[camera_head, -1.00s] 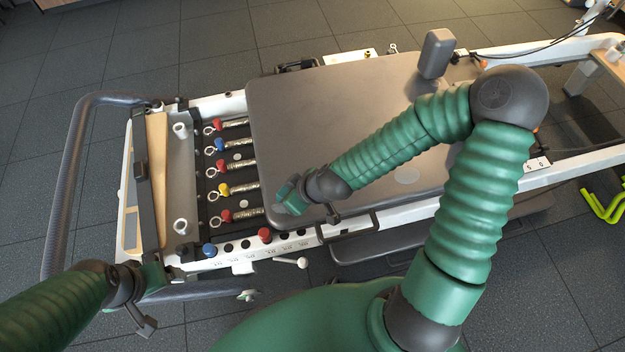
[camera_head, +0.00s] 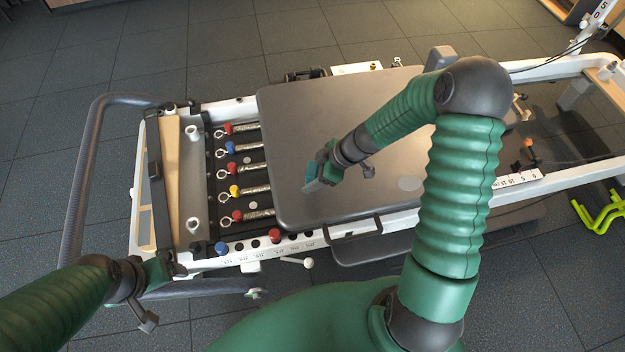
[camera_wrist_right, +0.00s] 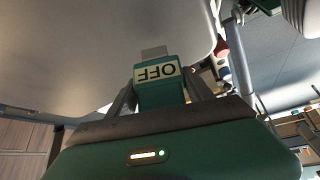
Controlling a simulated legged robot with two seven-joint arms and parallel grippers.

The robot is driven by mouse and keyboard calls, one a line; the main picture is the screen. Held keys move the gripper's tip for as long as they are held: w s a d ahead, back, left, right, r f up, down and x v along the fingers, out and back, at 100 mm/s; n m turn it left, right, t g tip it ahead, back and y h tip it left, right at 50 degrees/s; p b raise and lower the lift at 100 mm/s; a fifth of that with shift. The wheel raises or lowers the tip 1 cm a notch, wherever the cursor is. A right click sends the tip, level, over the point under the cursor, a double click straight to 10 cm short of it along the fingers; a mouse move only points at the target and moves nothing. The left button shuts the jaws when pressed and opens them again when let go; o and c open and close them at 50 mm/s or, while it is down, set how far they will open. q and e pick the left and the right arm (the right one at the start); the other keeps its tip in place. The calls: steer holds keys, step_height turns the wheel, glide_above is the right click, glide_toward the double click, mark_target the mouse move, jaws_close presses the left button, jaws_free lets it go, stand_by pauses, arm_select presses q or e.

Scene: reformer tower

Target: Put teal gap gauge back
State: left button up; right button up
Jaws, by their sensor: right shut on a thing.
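The teal gap gauge (camera_wrist_right: 160,88) is a small teal block with a pale label reading OFF, upside down in the right wrist view, and a grey tip beyond it. My right gripper (camera_wrist_right: 160,98) is shut on it, a finger on each side. In the head view my right gripper (camera_head: 314,179) is over the grey carriage pad (camera_head: 380,110); the gauge is hard to make out there. My left gripper (camera_head: 178,268) is at the near left corner of the reformer frame; its jaws are too small to read.
Several springs with coloured ends (camera_head: 235,190) lie left of the pad. A red knob (camera_head: 274,236) and a blue knob (camera_head: 221,248) are on the near rail. A grey curved bar (camera_head: 82,180) is at the left end. An upright grey shoulder block (camera_head: 440,58) stands at the pad's far right.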

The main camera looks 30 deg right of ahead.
steer(key=f, duration=0.1)
steer(key=f+b, duration=0.1)
steer(key=f, duration=0.1)
steer(key=shift+d+f, duration=0.45)
steer(key=shift+c, duration=0.7)
steer(key=shift+d+r, duration=0.1)
steer(key=o, duration=1.6)
steer(key=shift+a, duration=0.25)
arm_select(q)
steer(key=shift+d+f, duration=0.25)
steer(key=shift+f, duration=0.45)
arm_select(e)
steer(key=shift+o, duration=0.2)
arm_select(q)
steer(key=shift+d, duration=0.1)
